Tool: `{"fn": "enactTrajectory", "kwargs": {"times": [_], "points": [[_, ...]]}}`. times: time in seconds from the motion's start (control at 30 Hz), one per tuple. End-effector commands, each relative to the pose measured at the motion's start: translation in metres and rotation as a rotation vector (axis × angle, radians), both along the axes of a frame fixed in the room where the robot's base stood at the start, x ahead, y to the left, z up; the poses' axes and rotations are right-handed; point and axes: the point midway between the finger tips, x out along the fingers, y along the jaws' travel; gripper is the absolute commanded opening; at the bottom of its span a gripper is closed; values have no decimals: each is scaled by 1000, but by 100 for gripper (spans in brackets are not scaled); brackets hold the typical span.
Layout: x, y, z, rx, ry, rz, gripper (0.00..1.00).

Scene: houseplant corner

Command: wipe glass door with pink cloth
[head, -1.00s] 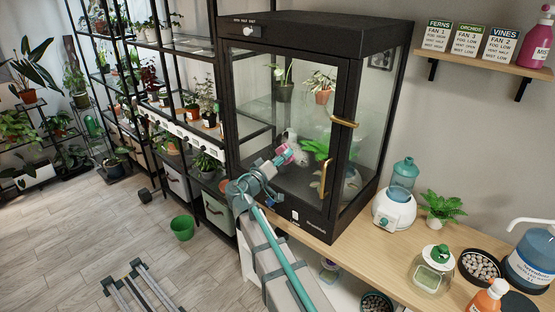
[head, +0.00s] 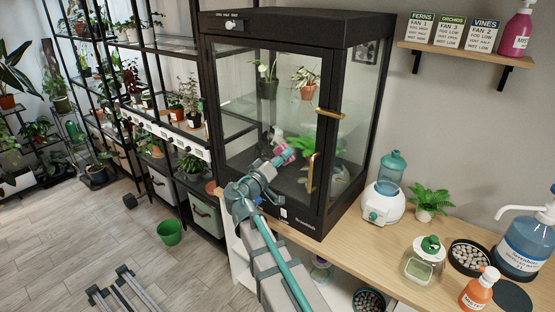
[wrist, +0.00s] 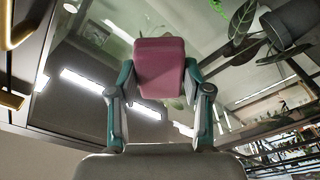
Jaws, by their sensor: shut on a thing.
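The pink cloth (wrist: 160,68) is a thick folded pad between the two fingers of my gripper (wrist: 160,88) in the wrist view. My gripper is shut on it. In the head view, the cloth (head: 284,154) shows small at the tip of my gripper (head: 278,159), in front of the glass door (head: 240,130) of the black cabinet. The glass (wrist: 105,60) fills much of the wrist view behind the cloth, with bright light reflections. I cannot tell whether the cloth touches the glass. Brass handles (head: 310,172) are on the door side, right of my gripper.
Potted plants stand inside the cabinet (head: 300,25). A wooden counter (head: 375,250) at right holds a white humidifier (head: 383,203), a fern (head: 430,203), a glass jar (head: 423,264) and bottles. Plant shelves stand at left. A green bucket (head: 169,232) is on the open floor.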

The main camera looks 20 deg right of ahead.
Motion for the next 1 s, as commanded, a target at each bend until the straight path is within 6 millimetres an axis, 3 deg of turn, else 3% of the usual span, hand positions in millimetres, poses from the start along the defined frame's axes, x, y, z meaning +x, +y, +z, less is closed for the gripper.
{"fn": "enactTrajectory", "kwargs": {"times": [0.43, 1.0], "points": [[-28, -22, -2, 0, 0, -4, 16], [-28, -19, 15, 1, 0, -2, 16]]}}
